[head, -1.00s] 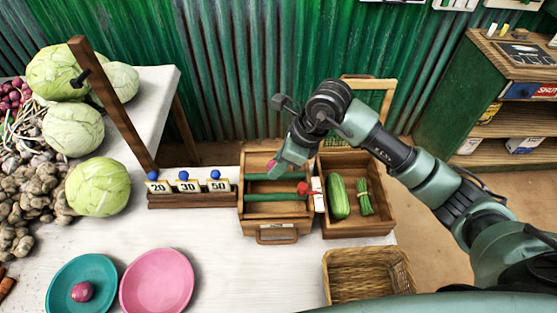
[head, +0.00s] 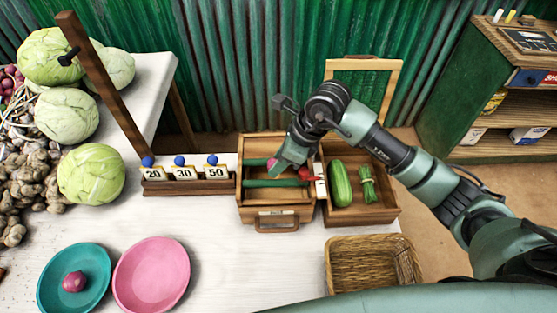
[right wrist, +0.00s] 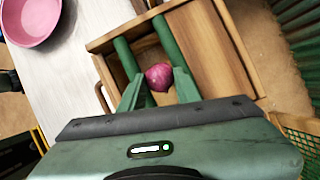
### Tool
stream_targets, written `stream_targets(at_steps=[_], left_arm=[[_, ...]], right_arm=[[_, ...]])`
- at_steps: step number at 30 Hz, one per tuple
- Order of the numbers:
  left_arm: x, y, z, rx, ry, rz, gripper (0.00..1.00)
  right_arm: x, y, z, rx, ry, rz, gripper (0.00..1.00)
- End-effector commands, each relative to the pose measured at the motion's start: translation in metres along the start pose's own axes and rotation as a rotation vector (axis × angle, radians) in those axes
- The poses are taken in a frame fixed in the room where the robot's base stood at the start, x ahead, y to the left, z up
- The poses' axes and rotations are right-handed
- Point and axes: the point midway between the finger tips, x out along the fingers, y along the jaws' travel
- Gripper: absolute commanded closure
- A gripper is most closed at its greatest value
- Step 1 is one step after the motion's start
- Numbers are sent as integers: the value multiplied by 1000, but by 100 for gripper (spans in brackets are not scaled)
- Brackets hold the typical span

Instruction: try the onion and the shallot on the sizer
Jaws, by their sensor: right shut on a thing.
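The sizer (head: 246,213) is a wooden box with two green rails, standing mid-table. My right gripper (head: 274,171) is at its rails, shut on a purple-red bulb (right wrist: 158,77). In the right wrist view the bulb sits between the fingers and in line with the gap between the rails. I cannot tell whether it touches them. In the head view the gripper hides most of it. A second purple-red bulb (head: 74,282) lies in the teal bowl (head: 98,262) at the front left. Which bulb is the onion and which the shallot is unclear. My left gripper is not in view.
A pink bowl (head: 152,275) stands empty beside the teal one. Number cards 20, 30 and 50 (head: 184,174) stand left of the sizer. A wooden tray (head: 388,213) with a cucumber and green bundle is right of it, with a wicker basket (head: 375,262) in front. Cabbages crowd the left.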

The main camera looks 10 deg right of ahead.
Motion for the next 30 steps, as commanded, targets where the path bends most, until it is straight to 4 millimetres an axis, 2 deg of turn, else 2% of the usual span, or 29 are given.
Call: stream_targets(at_steps=[11, 12, 14, 21, 24, 30], left_arm=[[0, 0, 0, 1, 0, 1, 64], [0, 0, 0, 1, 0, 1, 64], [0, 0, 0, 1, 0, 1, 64], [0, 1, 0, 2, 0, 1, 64], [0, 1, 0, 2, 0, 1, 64], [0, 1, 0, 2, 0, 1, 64]], right_arm=[[0, 0, 0, 0, 0, 0, 100], [0, 0, 0, 0, 0, 0, 57], [0, 0, 0, 0, 0, 0, 43], [0, 0, 0, 0, 0, 0, 43], [0, 0, 0, 0, 0, 0, 17], [0, 0, 0, 0, 0, 0, 17]])
